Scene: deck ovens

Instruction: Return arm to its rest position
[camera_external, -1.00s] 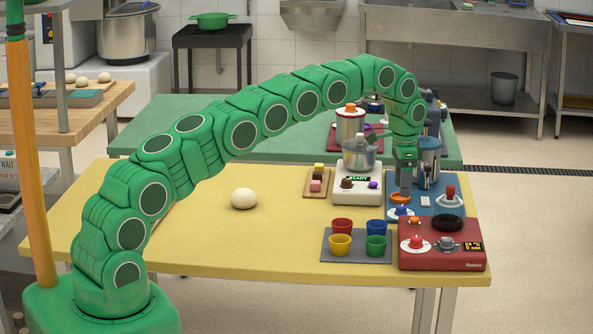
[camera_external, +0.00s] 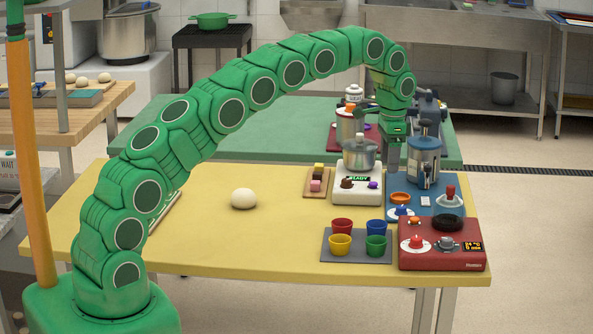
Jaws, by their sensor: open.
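My green jointed arm (camera_external: 263,92) rises from its base at the lower left and arches over the yellow table (camera_external: 270,250). Its end hangs down at the right. My gripper (camera_external: 391,172) points downward above the blue base (camera_external: 425,208), just right of the white device with a steel pot (camera_external: 359,153). It is apart from the table things, and nothing shows in it. The fingertips are small and seen side-on.
A dough ball (camera_external: 244,198) sits mid-table. A grey tray (camera_external: 327,252) with coloured cups and a red device (camera_external: 455,258) stand at the front right. The left of the tabletop is mostly clear.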

